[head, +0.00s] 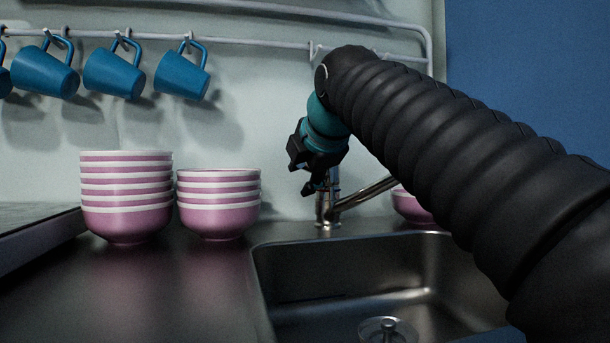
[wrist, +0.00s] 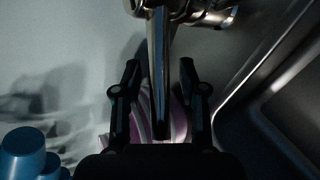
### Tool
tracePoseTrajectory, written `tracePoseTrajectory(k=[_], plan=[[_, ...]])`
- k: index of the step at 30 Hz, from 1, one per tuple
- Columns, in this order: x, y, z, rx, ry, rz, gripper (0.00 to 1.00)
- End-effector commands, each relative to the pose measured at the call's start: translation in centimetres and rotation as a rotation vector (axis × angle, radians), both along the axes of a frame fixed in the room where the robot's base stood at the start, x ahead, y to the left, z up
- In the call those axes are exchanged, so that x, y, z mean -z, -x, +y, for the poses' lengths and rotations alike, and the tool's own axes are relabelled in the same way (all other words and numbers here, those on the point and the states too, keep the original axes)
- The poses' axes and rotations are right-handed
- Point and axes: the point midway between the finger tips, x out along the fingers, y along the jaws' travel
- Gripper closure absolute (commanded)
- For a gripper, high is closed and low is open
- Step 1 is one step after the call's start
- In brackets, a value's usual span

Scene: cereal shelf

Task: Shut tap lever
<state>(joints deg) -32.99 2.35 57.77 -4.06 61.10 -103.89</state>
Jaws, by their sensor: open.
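The metal tap (head: 326,212) stands at the back edge of the sink, with its spout (head: 365,192) angling up to the right, partly behind my arm. My gripper (head: 309,187) is beside the upper part of the tap, which it partly hides in the head view. In the wrist view, the tap body (wrist: 205,14) is at the top. A tapered metal bar, which looks like the tap lever (wrist: 159,50), runs down from it between the fingers of my open gripper (wrist: 160,70). I cannot tell whether either finger touches it.
Two stacks of pink bowls (head: 126,198) (head: 219,205) stand on the counter left of the sink (head: 345,285). Another pink bowl (head: 411,207) sits behind the sink. Blue mugs (head: 181,73) hang from a wall rail (head: 240,42). The front counter is clear.

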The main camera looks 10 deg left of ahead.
Motion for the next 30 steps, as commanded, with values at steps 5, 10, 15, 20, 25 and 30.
tracePoseTrajectory(k=[5,10,15,20,25,30], plan=[[-1.2,1.6,-0.9,0.0,-0.002,-0.004,0.58],[-2.9,4.1,-2.3,0.0,-0.002,-0.004,0.58],[-4.6,6.5,-3.6,0.0,-0.002,-0.003,0.58],[-5.6,8.0,-4.5,0.001,-0.001,-0.003,0.58],[-6.1,8.7,-4.9,0.001,0.0,-0.002,0.58],[-6.1,8.8,-4.9,0.001,0.0,-0.001,0.58]])
